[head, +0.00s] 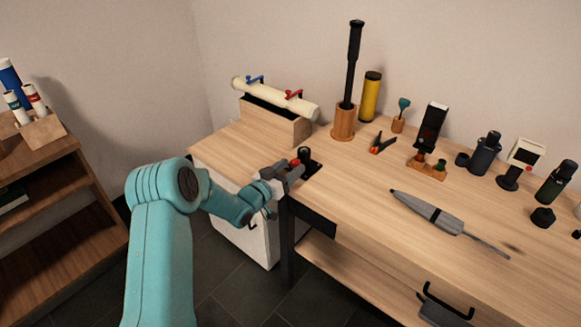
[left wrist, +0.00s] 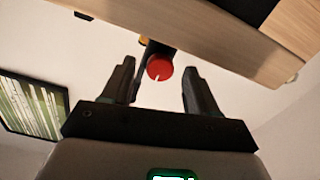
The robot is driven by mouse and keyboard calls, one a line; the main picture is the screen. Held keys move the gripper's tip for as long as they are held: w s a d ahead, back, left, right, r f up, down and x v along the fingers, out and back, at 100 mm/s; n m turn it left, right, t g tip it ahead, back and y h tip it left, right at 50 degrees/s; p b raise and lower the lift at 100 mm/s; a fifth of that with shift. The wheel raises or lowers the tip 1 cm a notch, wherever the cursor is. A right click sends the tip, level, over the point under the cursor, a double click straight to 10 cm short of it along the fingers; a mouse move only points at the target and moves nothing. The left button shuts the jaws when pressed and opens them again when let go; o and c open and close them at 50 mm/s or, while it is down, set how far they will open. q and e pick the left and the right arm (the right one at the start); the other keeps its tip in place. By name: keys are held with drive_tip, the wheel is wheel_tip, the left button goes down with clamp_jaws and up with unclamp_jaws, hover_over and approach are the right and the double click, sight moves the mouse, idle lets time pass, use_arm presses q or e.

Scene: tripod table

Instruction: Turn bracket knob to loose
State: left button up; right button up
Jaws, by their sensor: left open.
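The round red bracket knob (left wrist: 160,68) shows in the left wrist view on a dark stem under the wooden table edge, with a short white mark pointing down. In the head view, a bit of red knob (head: 295,163) shows beside the black bracket (head: 311,167) at the table's near left edge. My left gripper (head: 289,172) is at that edge, beside the bracket. Its two dark fingers are open in the left wrist view, with the knob in the gap between them and space on both sides. I cannot tell whether the fingertips reach past the knob. My right gripper is not in view.
The wooden table (head: 345,195) holds a cream tube (head: 275,100) in a wooden box, a black rod (head: 353,60) in a wooden cup, a yellow cylinder (head: 370,97), and a grey folded tool (head: 430,213). Several dark items stand at the right. A shelf (head: 50,170) stands left.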

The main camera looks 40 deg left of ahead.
use_arm(q)
drive_tip(key=shift+w, duration=0.25)
drive_tip(key=shift+c, duration=0.6)
drive_tip(key=c, duration=0.9)
